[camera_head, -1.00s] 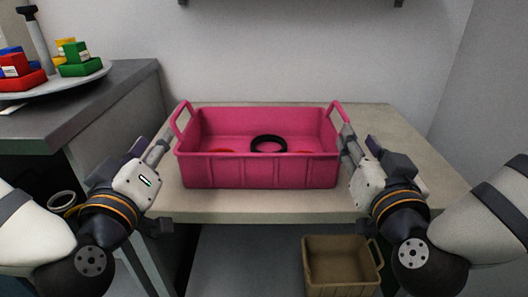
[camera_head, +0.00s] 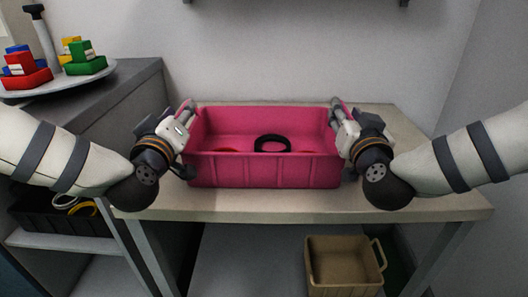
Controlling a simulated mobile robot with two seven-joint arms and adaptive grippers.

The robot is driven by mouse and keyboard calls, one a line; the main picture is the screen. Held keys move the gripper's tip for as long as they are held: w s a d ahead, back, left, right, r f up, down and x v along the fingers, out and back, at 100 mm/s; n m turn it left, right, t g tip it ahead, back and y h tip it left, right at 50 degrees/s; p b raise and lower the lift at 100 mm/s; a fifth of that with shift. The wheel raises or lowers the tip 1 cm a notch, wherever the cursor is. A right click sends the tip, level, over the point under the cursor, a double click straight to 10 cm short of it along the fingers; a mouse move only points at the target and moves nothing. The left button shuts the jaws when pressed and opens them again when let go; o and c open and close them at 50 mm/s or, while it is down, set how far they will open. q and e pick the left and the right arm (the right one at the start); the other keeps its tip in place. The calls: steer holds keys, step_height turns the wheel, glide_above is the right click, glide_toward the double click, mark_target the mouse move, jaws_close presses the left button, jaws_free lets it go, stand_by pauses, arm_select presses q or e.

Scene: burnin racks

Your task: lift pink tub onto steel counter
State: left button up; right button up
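The pink tub (camera_head: 264,172) sits level on the beige table (camera_head: 262,208), with a black ring (camera_head: 272,143) and some red pieces inside. My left gripper (camera_head: 190,106) is at the tub's left handle, and my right gripper (camera_head: 337,104) is at its right handle. The handles are mostly hidden behind the grippers, and I cannot tell whether the fingers are closed on them. A dark grey counter (camera_head: 125,88), perhaps the steel counter, stands at the left, its top higher in the picture than the table's front edge.
A round white tray (camera_head: 100,75) with coloured blocks and a dark post takes up much of the grey counter's visible top. A brown crate (camera_head: 345,272) is below the table. A shelf with a dark bin (camera_head: 45,217) is at lower left. The wall is close behind the table.

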arm_select(q)
steer(key=shift+c, duration=0.3)
arm_select(e)
steer(key=shift+c, duration=0.3)
arm_select(q)
jaws_close()
arm_select(e)
jaws_close()
arm_select(q)
steer(key=shift+r, duration=0.15)
arm_select(e)
steer(key=shift+r, duration=0.15)
